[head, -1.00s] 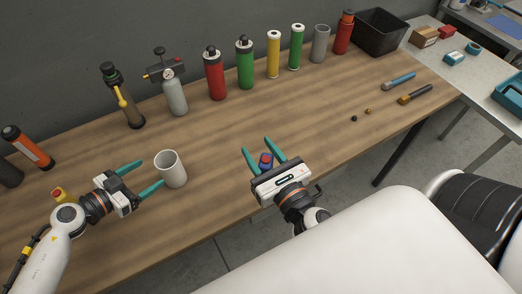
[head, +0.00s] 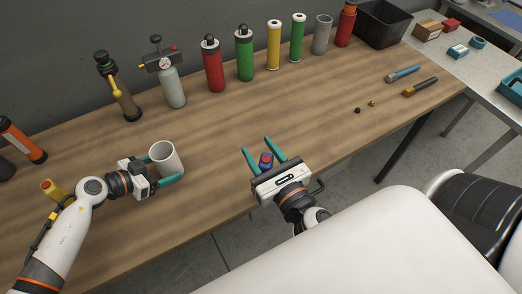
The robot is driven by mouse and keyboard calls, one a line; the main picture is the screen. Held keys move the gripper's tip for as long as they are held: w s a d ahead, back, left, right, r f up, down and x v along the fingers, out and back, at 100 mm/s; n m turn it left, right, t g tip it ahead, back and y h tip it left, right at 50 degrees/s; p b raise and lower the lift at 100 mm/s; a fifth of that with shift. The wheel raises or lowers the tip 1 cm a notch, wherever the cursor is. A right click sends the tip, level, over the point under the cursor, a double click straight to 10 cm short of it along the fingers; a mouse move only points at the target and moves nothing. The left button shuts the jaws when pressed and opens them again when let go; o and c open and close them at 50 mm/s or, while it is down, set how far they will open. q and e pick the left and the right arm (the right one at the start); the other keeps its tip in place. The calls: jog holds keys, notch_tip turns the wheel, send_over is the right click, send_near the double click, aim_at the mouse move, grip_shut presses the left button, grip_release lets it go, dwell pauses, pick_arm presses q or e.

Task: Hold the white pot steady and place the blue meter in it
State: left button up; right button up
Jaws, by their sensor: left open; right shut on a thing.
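The white pot (head: 166,161) stands upright and open-topped on the wooden table, left of centre. My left gripper (head: 167,168) is open around it: one teal finger shows along its front side, and the other is mostly hidden behind the pot. I cannot tell whether the fingers touch it. The blue meter (head: 266,161), with a red part on top, is between the teal fingers of my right gripper (head: 265,145). The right gripper is shut on it, near the table's front edge, to the right of the pot.
A row of cylinders, including a red one (head: 213,68) and a green one (head: 244,58), stands along the back. A grey bottle with a gauge (head: 172,85) stands behind the pot. A black bin (head: 384,24) is at the far right. The table between pot and meter is clear.

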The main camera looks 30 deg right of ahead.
pick_arm(q)
jog(key=shift+w+d+f, duration=0.1)
jog(key=shift+d+f, duration=0.15)
jog(key=shift+d, duration=0.25)
jog(key=shift+c, duration=0.6)
jog(key=c, duration=0.6)
jog(key=shift+o, duration=0.2)
pick_arm(e)
jog(key=w+a+r+n+g+y, duration=0.1)
jog(key=w+a+r+n+y, duration=0.45)
jog(key=w+a+r, duration=1.25)
notch_tip(320, 180, down, 20)
jog(key=w+a+m+y, duration=0.1)
jog(key=w, duration=0.1)
jog(key=shift+a, duration=0.4)
